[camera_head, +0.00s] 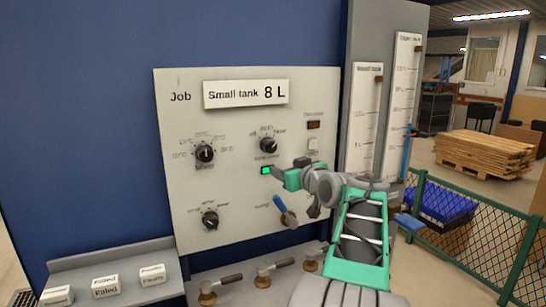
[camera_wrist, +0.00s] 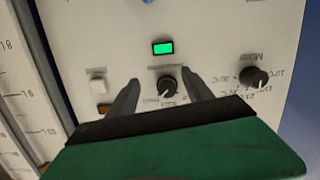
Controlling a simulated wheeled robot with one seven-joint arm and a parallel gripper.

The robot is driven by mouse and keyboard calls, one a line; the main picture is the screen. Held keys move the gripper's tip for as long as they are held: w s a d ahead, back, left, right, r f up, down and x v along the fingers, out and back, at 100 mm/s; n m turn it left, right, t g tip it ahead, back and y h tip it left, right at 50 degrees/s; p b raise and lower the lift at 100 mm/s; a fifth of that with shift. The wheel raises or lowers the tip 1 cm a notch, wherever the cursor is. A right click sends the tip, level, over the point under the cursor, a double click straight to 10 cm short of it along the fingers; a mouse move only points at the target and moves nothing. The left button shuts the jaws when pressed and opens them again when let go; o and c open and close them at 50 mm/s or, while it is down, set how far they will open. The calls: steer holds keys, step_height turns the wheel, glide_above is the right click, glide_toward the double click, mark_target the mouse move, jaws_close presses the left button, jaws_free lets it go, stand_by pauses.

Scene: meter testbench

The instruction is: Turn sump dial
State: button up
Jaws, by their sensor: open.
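The sump dial (camera_head: 269,145) appears to be the black knob at the top middle of the panel, above the green lamp; its small lettering is blurred. In the wrist view, which is upside down, the same dial (camera_wrist: 167,88) sits between the two fingers. My gripper (camera_wrist: 160,84) is open, with one finger on each side of the dial and gaps showing beside it. How far the fingertips are from the panel is hard to tell. In the head view my gripper (camera_head: 275,171) reaches in from the right, just below the dial.
The green lamp (camera_head: 266,170) is lit. The mixer dial (camera_head: 205,153), a lower-left dial (camera_head: 210,219) and a blue-handled lever (camera_head: 285,212) are on the same panel (camera_head: 180,100). A white switch (camera_head: 313,144) is right of the dial. Several valves stand below on a ledge.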

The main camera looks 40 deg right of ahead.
mark_target(272, 148)
steer(key=w+r+p, duration=0.1)
steer(key=w, duration=0.1)
steer(key=w+d+r+t+p, duration=0.1)
steer(key=w, duration=0.2)
steer(key=w+r+n+t+p, duration=0.1)
steer(key=w, duration=0.2)
steer(key=shift+d+r, duration=0.3)
steer(key=shift+r, duration=0.1)
jaws_close()
